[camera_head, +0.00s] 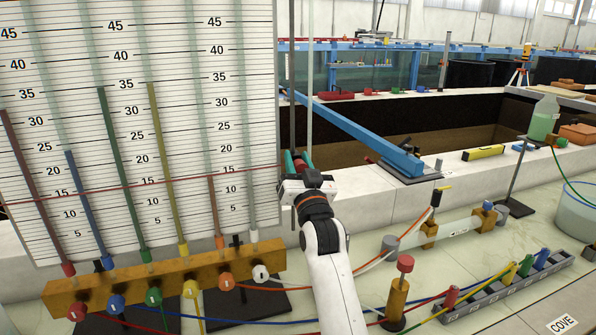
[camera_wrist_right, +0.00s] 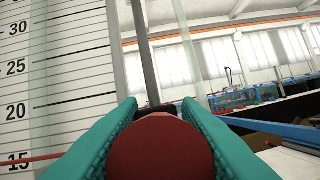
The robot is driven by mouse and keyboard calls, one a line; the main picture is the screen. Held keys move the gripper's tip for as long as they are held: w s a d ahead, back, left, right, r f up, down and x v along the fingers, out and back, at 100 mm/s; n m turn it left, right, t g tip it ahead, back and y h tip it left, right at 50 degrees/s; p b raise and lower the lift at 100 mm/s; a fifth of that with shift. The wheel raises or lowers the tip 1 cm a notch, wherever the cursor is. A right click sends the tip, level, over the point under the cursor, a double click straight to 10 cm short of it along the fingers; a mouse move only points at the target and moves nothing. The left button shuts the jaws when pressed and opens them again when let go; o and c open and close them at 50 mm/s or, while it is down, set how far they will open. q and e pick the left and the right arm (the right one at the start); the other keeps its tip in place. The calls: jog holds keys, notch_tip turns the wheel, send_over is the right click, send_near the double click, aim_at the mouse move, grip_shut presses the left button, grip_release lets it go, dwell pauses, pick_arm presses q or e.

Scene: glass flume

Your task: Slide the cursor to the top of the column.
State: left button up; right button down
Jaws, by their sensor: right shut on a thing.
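The cursor's round red knob (camera_wrist_right: 160,148) sits between the teal fingers of my right gripper (camera_head: 298,160), which is shut on it. In the head view the knob is mostly hidden by the gripper. A thin red line (camera_head: 130,184) runs from there across the scale board (camera_head: 200,115), near its 15 mark at the right. The column is an upright grey post (camera_head: 291,80) just right of the board; it also shows in the wrist view (camera_wrist_right: 135,50), rising well above the knob. My left gripper is out of view.
Several coloured tubes stand before the board on a yellow manifold block (camera_head: 165,283). A blue beam (camera_head: 355,130) slopes down right of the column. Space above the knob along the post looks clear.

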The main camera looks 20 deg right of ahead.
aim_at(299, 160)
pick_arm(q)
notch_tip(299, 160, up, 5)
jog(key=p, duration=0.4)
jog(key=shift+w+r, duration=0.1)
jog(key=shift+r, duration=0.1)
pick_arm(e)
notch_tip(299, 160, up, 8)
jog(key=shift+r, duration=0.1)
jog(key=c, duration=1.1)
grip_release()
jog(key=shift+o, duration=0.2)
jog(key=shift+s+f, duration=0.35)
jog(key=shift+s, duration=0.05)
pick_arm(q)
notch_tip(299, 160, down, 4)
jog(key=b, duration=0.3)
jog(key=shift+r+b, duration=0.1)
jog(key=shift+b, duration=0.3)
pick_arm(e)
jog(key=v, duration=1.1)
